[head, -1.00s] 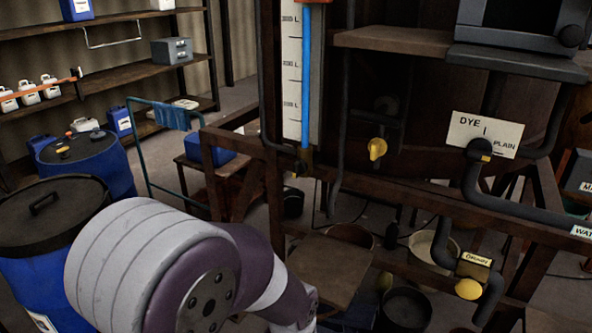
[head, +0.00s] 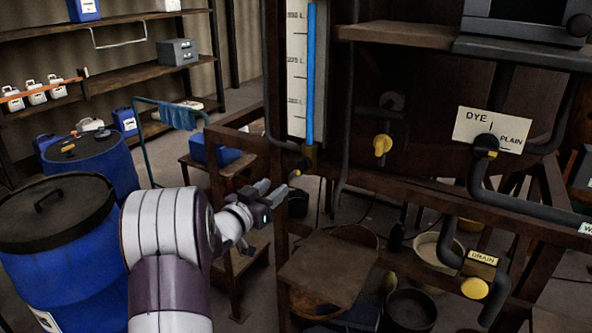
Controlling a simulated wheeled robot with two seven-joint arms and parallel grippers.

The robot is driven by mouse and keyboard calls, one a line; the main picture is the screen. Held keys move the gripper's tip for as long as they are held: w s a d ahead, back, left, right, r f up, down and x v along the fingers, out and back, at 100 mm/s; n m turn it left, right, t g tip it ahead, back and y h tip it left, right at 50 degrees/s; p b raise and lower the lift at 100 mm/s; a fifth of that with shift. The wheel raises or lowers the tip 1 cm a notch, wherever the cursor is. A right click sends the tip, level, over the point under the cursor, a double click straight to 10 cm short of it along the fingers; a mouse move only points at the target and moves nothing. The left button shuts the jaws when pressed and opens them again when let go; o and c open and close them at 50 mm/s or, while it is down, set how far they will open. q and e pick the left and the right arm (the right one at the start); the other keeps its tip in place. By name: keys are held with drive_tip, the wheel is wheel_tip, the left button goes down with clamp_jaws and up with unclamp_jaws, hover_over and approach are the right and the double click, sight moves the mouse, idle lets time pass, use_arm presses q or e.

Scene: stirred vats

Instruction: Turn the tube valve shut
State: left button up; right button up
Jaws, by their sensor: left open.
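The sight tube (head: 311,80), filled blue, stands against a white litre scale in the head view. At its foot is the dark tube valve (head: 309,156), with a small handle whose orange-yellow tip (head: 295,173) points down and left. My left gripper (head: 276,189) is open and empty, just below and left of that tip. Its fingers point toward the valve, and a small gap appears between them and the handle. The exact depth of that gap is hard to tell. My right gripper is out of view.
A brown wooden beam (head: 240,138) runs close above and behind my gripper. Other yellow-handled valves are the middle one (head: 382,145), the dye/plain one (head: 487,146) and the drain (head: 475,288). A blue drum (head: 60,250) stands left of my arm.

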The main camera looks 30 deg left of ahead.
sight(298, 167)
use_arm(q)
drive_tip(key=w+p, duration=0.2)
drive_tip(key=w, duration=0.9)
drive_tip(key=shift+w+d+f, duration=0.1)
drive_tip(key=shift+w, duration=0.2)
clamp_jaws()
